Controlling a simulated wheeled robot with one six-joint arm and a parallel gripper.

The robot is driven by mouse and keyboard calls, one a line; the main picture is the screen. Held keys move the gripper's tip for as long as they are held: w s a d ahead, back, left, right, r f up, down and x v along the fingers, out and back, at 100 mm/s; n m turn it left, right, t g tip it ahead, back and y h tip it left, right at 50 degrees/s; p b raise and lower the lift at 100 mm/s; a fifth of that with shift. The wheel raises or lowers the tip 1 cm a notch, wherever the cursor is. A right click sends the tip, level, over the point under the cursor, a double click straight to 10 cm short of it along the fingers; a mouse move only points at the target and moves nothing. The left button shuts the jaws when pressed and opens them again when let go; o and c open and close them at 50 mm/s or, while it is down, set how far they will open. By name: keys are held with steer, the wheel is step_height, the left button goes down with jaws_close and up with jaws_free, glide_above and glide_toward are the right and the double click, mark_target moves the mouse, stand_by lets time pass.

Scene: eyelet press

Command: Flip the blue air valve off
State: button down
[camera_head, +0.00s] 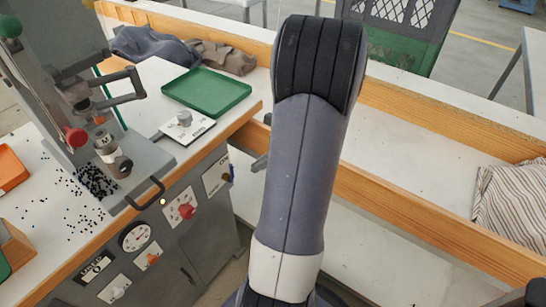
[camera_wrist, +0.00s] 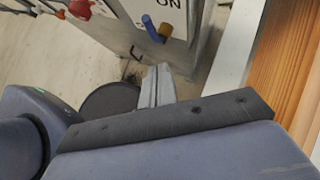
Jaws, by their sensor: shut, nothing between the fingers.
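The blue air valve handle (camera_wrist: 150,27) shows at the top of the wrist view, beside a brass-coloured fitting (camera_wrist: 165,30) and below a white plate marked "ON" (camera_wrist: 172,8). In the head view the blue handle (camera_head: 232,172) is a small spot at the right end of the grey cabinet front. My gripper (camera_wrist: 157,84) is shut and empty, its pale fingers together. In the wrist view its tips lie below the valve in the picture, apart from it. In the head view my arm hides most of the gripper.
The grey cabinet (camera_head: 205,235) carries a red knob (camera_head: 186,211) and other controls left of the valve. Above it, the bench holds a green tray (camera_head: 207,92) and a press base (camera_head: 150,160). A wood-edged bench (camera_head: 425,222) stands behind and right of my arm.

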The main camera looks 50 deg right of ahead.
steer(key=w+a, duration=0.2)
steer(key=w, duration=0.1)
steer(key=shift+w+a+f, duration=0.2)
steer(key=shift+w+a, duration=0.05)
steer(key=shift+a, duration=0.1)
